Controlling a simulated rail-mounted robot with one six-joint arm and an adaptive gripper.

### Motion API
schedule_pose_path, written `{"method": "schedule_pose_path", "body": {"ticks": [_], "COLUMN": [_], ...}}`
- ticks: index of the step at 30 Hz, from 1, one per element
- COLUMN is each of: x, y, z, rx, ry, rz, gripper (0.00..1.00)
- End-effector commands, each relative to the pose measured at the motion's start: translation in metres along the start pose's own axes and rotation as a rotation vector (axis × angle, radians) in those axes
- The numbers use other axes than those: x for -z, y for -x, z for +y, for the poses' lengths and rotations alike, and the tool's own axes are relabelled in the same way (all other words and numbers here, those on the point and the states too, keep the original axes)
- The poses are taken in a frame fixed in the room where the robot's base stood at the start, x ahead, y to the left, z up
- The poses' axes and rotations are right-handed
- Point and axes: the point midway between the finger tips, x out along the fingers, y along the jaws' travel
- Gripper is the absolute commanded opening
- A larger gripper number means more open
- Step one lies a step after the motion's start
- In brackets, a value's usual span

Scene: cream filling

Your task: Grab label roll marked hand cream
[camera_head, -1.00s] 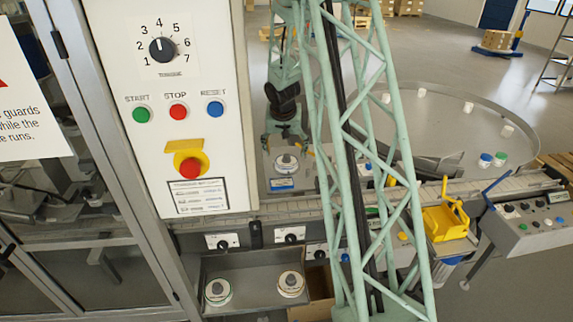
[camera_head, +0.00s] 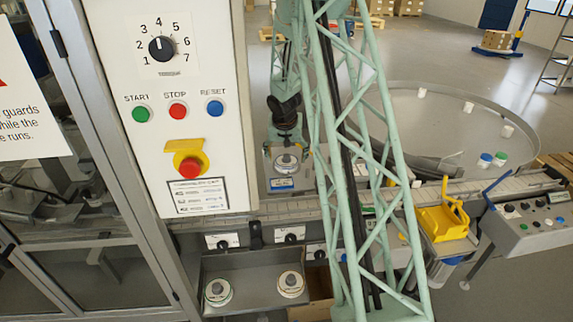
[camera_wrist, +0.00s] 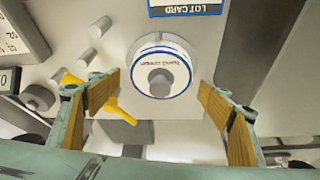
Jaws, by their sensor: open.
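A white label roll with a blue rim (camera_wrist: 160,68) and a grey hub is in the middle of the wrist view. Its short print is upside down and blurred; it seems to read "hand cream". What looks like the same roll (camera_head: 286,163) sits on a grey plate in the head view, with a blue-edged card in front of it. My gripper (camera_wrist: 158,88) is open, its wooden-looking finger pads on either side of the roll's near part in the picture. No contact shows. In the head view my arm's end is above the roll.
Two other white rolls, one green-rimmed (camera_head: 218,291) and one tan-rimmed (camera_head: 290,284), lie in a grey tray (camera_head: 252,268). A blue-edged lot card (camera_wrist: 186,8) is beyond the roll in the wrist view. A yellow part (camera_wrist: 120,112) is near the left finger. A conveyor (camera_head: 480,190) runs alongside.

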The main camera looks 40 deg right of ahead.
Motion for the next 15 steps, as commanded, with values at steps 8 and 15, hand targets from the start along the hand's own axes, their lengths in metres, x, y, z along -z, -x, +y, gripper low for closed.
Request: {"method": "schedule_pose_path", "body": {"ticks": [8, 15], "x": [-0.0001, -0.0001], "y": [0.0001, 0.0001], "z": [0.0000, 0.0000], "rx": [0.000, 0.000], "ry": [0.000, 0.000], "rz": [0.000, 0.000], "gripper": [0.72, 0.50]}}
